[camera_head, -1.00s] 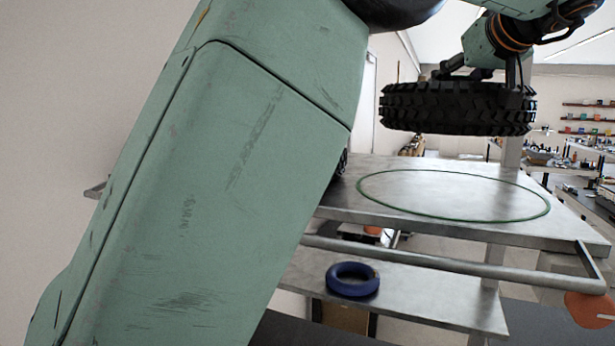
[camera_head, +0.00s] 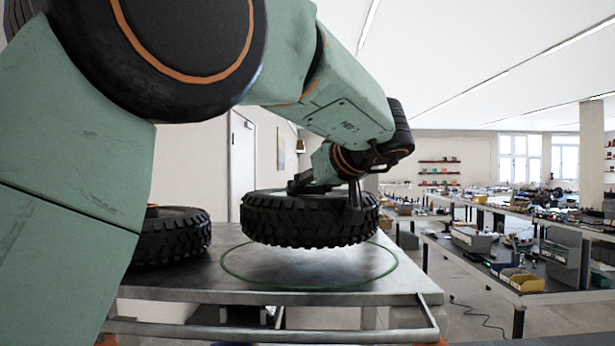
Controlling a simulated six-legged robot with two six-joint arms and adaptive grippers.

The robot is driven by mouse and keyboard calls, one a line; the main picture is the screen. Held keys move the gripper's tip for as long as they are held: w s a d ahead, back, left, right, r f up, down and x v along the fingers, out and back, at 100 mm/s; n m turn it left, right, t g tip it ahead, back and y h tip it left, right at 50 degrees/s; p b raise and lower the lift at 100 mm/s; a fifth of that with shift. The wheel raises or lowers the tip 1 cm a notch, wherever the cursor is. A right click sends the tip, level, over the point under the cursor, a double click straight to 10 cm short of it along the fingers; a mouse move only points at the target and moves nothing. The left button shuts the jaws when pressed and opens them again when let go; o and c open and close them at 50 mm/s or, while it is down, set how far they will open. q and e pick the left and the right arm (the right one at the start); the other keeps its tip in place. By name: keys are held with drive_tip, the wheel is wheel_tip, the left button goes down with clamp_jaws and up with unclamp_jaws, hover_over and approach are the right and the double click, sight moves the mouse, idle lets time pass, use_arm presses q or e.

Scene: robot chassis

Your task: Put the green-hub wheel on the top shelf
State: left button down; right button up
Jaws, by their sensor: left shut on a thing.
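My left gripper (camera_head: 325,190) is shut on a black knobbly wheel (camera_head: 310,222) and holds it flat, a little above the top shelf (camera_head: 190,278). The wheel hangs over a thin green ring (camera_head: 270,287) marked on the shelf's metal surface. Its hub is hidden from this low side angle, so I cannot tell the hub colour. My right gripper is not in view.
A second black wheel (camera_head: 175,237) lies on the shelf left of the ring, partly behind my arm. A metal rail (camera_head: 270,331) runs along the shelf's front. Workbenches with bins (camera_head: 525,280) stand at the right.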

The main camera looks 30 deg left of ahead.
use_arm(q)
drive_tip(key=f, duration=0.1)
drive_tip(key=a+f, duration=0.1)
drive_tip(key=f, duration=0.1)
drive_tip(key=shift+f, duration=0.15)
drive_tip(key=shift+d, duration=0.4)
drive_tip(key=c, duration=1)
unclamp_jaws()
drive_tip(key=shift+f, duration=0.25)
drive_tip(key=shift+c, duration=0.2)
drive_tip(key=o, duration=0.4)
drive_tip(key=shift+s+a, duration=0.15)
drive_tip(key=shift+a, duration=0.05)
drive_tip(key=shift+d, duration=0.1)
